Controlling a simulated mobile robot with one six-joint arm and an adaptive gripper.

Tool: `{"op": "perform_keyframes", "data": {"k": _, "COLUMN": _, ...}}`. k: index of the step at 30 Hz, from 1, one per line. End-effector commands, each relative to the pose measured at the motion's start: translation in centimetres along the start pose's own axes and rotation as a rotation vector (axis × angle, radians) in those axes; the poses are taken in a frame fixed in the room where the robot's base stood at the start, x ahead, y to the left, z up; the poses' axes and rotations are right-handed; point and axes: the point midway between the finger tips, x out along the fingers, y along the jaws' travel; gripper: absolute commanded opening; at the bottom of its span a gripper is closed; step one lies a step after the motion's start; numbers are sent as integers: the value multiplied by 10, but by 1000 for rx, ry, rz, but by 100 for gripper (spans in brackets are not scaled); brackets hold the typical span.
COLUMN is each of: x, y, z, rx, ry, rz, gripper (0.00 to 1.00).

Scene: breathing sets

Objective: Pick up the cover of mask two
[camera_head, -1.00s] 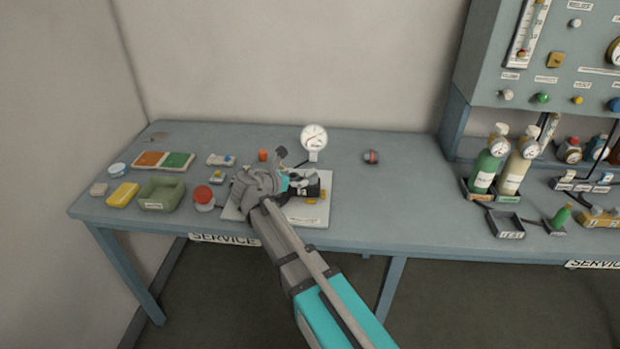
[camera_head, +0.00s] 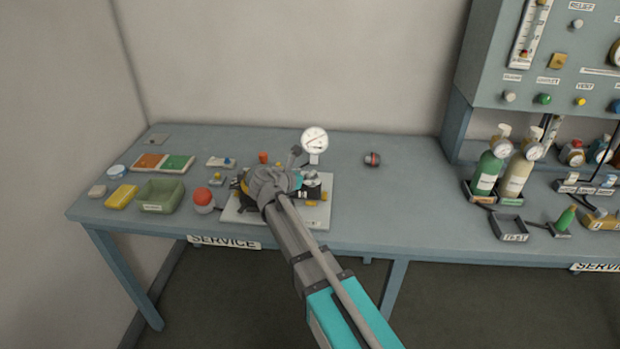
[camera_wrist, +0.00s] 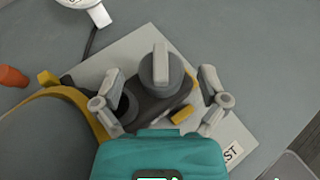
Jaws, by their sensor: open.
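On the pale board (camera_head: 320,215) stands a dark unit (camera_wrist: 165,110) with a round grey cap (camera_wrist: 160,85) that has a light raised bar across its top. I take this cap to be the cover, but no label on it is readable. My gripper (camera_wrist: 161,76) is open in the wrist view, one finger on each side of the cap and apart from it. A rounded grey mask body with a yellow rim (camera_wrist: 85,104) lies at the left. In the head view my arm hides most of the unit and the fingers.
A white dial gauge (camera_head: 315,141) stands behind the board. To the left are a red-topped jar (camera_head: 203,200), a green tray (camera_head: 161,196) and a yellow block (camera_head: 122,196).

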Motion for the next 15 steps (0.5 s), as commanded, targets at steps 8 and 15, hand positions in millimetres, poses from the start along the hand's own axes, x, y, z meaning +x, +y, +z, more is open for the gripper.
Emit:
{"op": "perform_keyframes", "data": {"k": 8, "x": 32, "y": 0, "z": 0, "rx": 1, "ry": 0, "rz": -1, "gripper": 93}}
{"op": "perform_keyframes", "data": {"k": 15, "x": 37, "y": -1, "z": 2, "rx": 1, "ry": 0, "rz": 0, "gripper": 93}}
